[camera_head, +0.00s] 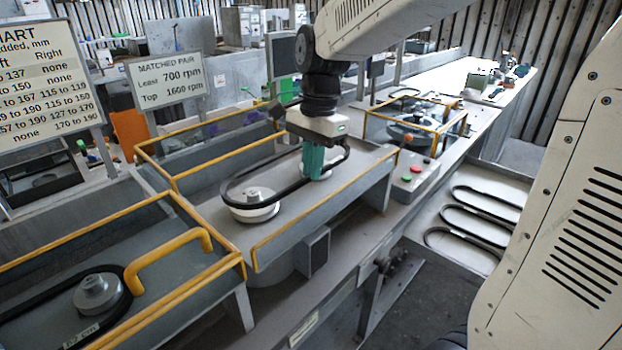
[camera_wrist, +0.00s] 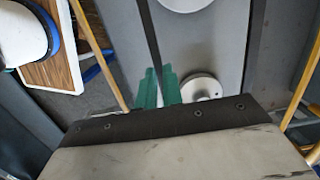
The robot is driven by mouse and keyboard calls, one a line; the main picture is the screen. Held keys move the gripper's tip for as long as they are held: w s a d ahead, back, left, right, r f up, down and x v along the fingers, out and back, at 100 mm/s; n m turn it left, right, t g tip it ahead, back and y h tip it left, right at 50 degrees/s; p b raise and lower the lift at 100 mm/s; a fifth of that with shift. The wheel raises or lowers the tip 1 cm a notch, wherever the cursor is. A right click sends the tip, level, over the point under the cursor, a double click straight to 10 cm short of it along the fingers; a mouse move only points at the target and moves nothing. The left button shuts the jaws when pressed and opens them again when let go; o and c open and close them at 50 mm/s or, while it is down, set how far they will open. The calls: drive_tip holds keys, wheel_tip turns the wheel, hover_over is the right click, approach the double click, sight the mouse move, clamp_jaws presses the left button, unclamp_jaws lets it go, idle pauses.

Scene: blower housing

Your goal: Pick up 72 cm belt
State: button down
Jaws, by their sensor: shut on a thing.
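A black belt (camera_head: 262,167) forms a long loop on the middle grey station, around a pale pulley (camera_head: 252,210); no length label is readable on it. My gripper (camera_head: 313,168), with green fingers, is down at the loop's far end. In the wrist view, the fingers (camera_wrist: 157,90) are shut on one strand of the belt (camera_wrist: 148,38), beside a small pulley (camera_wrist: 201,88). My wrist hides part of the lower view. I cannot tell whether the belt is lifted off the pulleys.
Yellow rails (camera_head: 205,147) edge the stations. A labelled belt lies around a pulley (camera_head: 97,293) at lower left, its number hard to read. Several belts (camera_head: 474,222) lie in a tray at right. A button box (camera_head: 413,180) stands beside the middle station. Signs stand behind.

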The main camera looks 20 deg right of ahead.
wheel_tip(320, 180, up, 11)
idle(0.6)
